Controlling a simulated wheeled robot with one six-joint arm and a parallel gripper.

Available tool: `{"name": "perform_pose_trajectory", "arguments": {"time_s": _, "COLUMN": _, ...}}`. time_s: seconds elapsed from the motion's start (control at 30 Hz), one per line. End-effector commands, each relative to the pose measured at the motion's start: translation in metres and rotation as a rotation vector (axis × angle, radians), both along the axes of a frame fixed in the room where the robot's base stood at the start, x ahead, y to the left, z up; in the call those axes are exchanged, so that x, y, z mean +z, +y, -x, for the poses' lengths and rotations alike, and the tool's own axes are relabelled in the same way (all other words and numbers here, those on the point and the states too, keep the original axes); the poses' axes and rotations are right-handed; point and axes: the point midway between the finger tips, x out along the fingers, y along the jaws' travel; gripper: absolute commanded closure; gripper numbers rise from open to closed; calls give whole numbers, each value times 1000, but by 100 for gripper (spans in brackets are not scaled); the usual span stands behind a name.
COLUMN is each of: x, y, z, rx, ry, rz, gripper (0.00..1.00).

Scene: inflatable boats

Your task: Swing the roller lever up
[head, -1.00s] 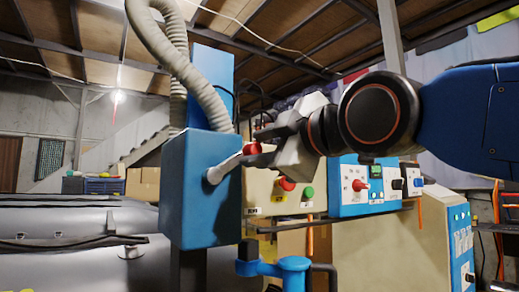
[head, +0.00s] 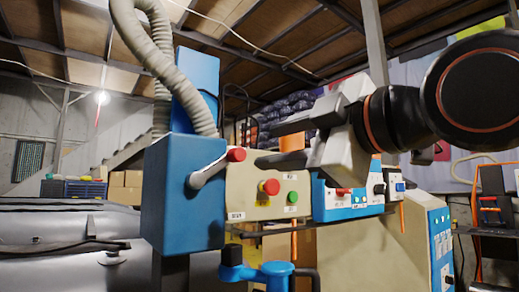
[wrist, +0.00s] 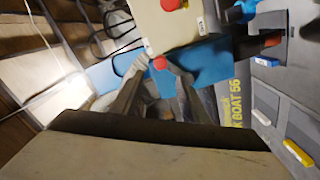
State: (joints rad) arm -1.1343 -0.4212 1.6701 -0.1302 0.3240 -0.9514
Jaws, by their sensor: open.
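The roller lever (head: 207,171) is a grey arm with a red knob (head: 236,154) on the side of a blue box (head: 181,200). It slants up to the right from its pivot. My gripper (head: 268,145) is open and empty, just right of the knob, its fingers pointing left toward it. A small gap shows between the fingertips and the knob. In the wrist view the red knob (wrist: 160,63) appears beyond the fingertips, roughly in line with the opening between them. The lever's grey arm is hard to make out there.
A beige panel with a red button (head: 270,187) and a green button (head: 293,197) lies below my gripper. A blue-and-white control box (head: 345,200) stands to its right. A grey corrugated hose (head: 165,50) rises above the blue box. A grey inflatable boat (head: 60,245) lies left.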

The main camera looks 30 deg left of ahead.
Motion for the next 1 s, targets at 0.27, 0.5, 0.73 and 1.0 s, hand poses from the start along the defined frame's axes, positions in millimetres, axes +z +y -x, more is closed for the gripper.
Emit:
{"name": "perform_pose_trajectory", "arguments": {"time_s": 0.27, "x": 0, "y": -44, "z": 23, "rx": 1, "ry": 0, "rz": -2, "gripper": 58}}
{"name": "perform_pose_trajectory", "arguments": {"time_s": 0.5, "x": 0, "y": -62, "z": 32, "rx": 0, "ry": 0, "rz": -1, "gripper": 58}}
{"name": "perform_pose_trajectory", "arguments": {"time_s": 0.73, "x": 0, "y": -64, "z": 33, "rx": 0, "ry": 0, "rz": 0, "gripper": 58}}
{"name": "perform_pose_trajectory", "arguments": {"time_s": 1.0, "x": 0, "y": -64, "z": 33, "rx": 0, "ry": 0, "rz": 0, "gripper": 58}}
